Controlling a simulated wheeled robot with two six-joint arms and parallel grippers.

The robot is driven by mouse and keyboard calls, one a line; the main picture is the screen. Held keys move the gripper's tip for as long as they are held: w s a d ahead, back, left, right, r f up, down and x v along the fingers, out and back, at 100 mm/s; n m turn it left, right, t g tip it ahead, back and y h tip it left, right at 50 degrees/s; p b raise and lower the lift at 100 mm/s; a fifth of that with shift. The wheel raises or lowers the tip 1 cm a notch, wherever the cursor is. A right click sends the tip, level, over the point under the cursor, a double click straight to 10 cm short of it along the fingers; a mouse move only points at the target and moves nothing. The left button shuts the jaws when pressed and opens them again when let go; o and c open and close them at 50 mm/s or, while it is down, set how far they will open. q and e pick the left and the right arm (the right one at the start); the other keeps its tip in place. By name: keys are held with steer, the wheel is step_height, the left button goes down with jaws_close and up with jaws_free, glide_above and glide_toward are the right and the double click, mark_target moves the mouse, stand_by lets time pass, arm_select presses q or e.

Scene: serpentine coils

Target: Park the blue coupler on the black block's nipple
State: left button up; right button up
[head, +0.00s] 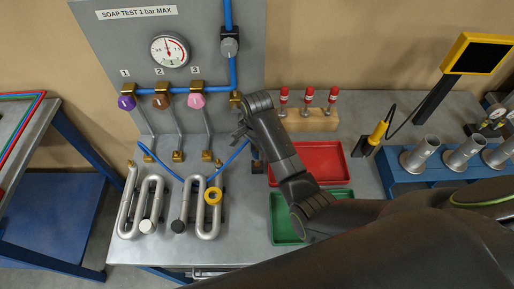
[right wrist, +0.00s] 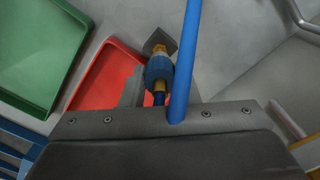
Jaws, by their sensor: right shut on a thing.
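My right gripper (head: 241,132) is in front of the panel's lower right corner. It is shut on the blue coupler (right wrist: 158,70), which has brass at its ends. In the right wrist view, the coupler lies in line with the dark block (right wrist: 160,42), its brass end over the block's middle. I cannot tell whether it is seated on the nipple or just above it. In the head view the black block (head: 258,167) stands on the bench just below the gripper. The blue hose (right wrist: 185,60) crosses close to the wrist camera. My left gripper is not in view.
A red tray (head: 345,165) and a green tray (head: 283,218) lie right of the block. A wooden rack (head: 310,124) with red-topped pieces stands behind. Serpentine coils (head: 150,200) stand left on the bench. The gauge panel (head: 110,60) rises behind the gripper.

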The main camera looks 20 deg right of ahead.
steer(key=shift+f, duration=0.15)
steer(key=shift+f, duration=0.85)
steer(key=shift+f, duration=0.4)
stand_by(0.4)
steer(key=o, duration=1.1)
